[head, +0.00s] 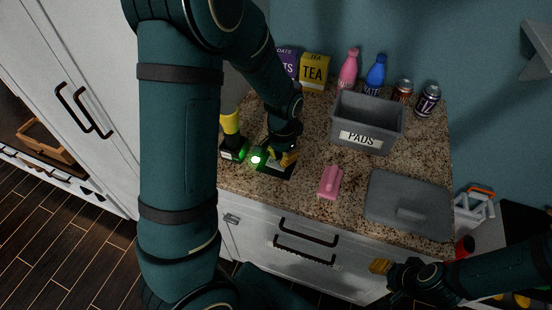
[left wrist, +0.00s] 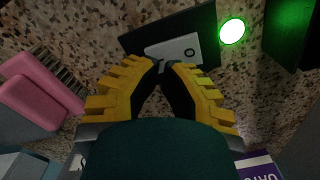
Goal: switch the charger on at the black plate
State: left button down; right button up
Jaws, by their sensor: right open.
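The black plate (head: 277,172) lies on the granite counter and also shows in the left wrist view (left wrist: 146,40). My right gripper (head: 381,267) is open, low in front of the drawers.
A pink brush (head: 330,182) lies right of the plate. A grey bin labelled PADS (head: 367,121) and a grey lid (head: 407,204) are further right. A tea box (head: 314,70), bottles and cans line the wall.

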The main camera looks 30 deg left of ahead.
pick_arm(q)
jog(key=shift+r+p, duration=1.8)
jog(key=shift+r, duration=0.65)
pick_arm(e)
notch_tip(320, 180, up, 4)
jog(key=shift+f, duration=0.1)
